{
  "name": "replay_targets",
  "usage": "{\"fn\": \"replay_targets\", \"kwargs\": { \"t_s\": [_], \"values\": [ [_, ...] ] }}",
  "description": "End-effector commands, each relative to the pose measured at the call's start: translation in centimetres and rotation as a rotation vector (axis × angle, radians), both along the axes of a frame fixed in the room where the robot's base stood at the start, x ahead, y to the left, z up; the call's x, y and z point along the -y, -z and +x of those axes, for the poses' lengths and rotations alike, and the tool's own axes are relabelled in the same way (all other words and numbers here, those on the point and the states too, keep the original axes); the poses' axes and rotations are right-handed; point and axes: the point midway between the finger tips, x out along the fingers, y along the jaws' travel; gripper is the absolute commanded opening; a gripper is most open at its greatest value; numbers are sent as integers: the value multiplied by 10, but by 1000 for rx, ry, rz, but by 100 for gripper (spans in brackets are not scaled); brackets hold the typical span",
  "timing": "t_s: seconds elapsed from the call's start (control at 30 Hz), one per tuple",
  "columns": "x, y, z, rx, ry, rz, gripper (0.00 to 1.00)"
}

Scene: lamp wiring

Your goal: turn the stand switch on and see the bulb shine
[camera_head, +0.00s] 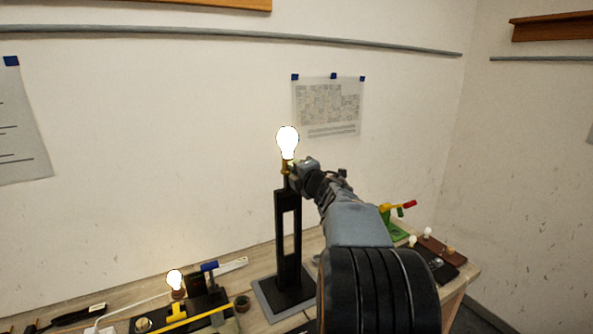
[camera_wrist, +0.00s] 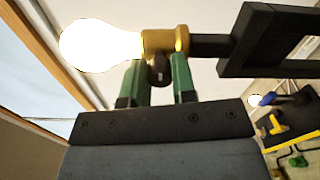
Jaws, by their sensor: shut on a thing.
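The bulb (camera_head: 287,140) at the top of the black stand (camera_head: 280,240) glows bright white. It also shows lit in the wrist view (camera_wrist: 98,45), seated in a brass socket (camera_wrist: 166,41). A small dark switch knob (camera_wrist: 159,70) sticks out of the socket's side. My gripper (camera_wrist: 159,82) has its green fingers on both sides of the knob and is shut on it. In the head view my arm reaches up from the lower right to the socket, and the wrist hides the knob and fingertips.
A second lit bulb (camera_head: 175,280) stands on a dark board at the lower left, near a yellow tool (camera_head: 185,318). The wall behind the stand is close.

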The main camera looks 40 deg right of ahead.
Motion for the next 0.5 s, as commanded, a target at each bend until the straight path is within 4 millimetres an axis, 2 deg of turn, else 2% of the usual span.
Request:
{"fn": "replay_targets", "kwargs": {
  "t_s": [0.27, 0.3, 0.5],
  "values": [
    [0, 0, 0, 1, 1, 1, 1],
    [0, 0, 0, 1, 1, 1, 28],
    [0, 0, 0, 0, 1, 0, 47]
  ]
}}
